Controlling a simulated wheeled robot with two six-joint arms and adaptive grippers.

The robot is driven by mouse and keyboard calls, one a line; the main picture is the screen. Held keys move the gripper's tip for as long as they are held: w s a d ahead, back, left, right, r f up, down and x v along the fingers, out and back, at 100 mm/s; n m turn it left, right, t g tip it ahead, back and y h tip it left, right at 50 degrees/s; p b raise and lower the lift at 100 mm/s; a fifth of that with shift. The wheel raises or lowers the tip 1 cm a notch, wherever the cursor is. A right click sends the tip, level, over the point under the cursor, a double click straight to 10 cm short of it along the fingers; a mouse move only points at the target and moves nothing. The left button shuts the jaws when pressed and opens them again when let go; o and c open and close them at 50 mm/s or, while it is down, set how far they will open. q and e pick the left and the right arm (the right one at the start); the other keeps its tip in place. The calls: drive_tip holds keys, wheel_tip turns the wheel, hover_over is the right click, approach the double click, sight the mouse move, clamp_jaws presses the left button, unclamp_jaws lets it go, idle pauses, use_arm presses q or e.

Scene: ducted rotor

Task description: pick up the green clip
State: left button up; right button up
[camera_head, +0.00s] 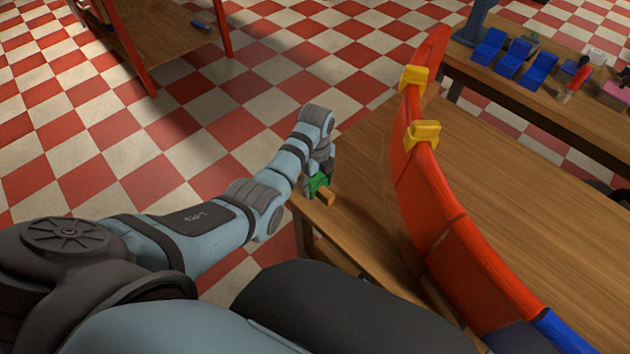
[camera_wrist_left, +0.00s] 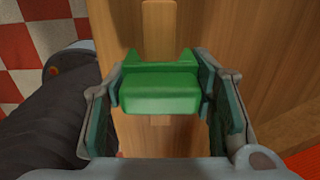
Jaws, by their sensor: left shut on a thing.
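The green clip (camera_head: 318,184) is near the left end of the wooden table (camera_head: 356,222) in the head view. My left gripper (camera_head: 321,172) is shut on it. In the left wrist view the clip (camera_wrist_left: 160,92) sits between the two fingers of my left gripper (camera_wrist_left: 163,104), with a finger pad against each side. A small wooden block (camera_head: 326,197) shows just beside the clip in the head view. I cannot tell whether the clip touches the wood below it. My right gripper is not in view.
A large curved red duct piece (camera_head: 440,215) with two yellow clips (camera_head: 422,135) stands on the table, right of my left gripper. A second table at the back right holds several blue bins (camera_head: 512,58). A red-legged wooden stand (camera_head: 160,40) is at the top left.

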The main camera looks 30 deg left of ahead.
use_arm(q)
wheel_tip(320, 180, up, 14)
drive_tip(key=r+p, duration=0.1)
drive_tip(key=p, duration=0.4)
wheel_tip(320, 180, up, 10)
drive_tip(key=p, duration=1.1)
hover_over(316, 176)
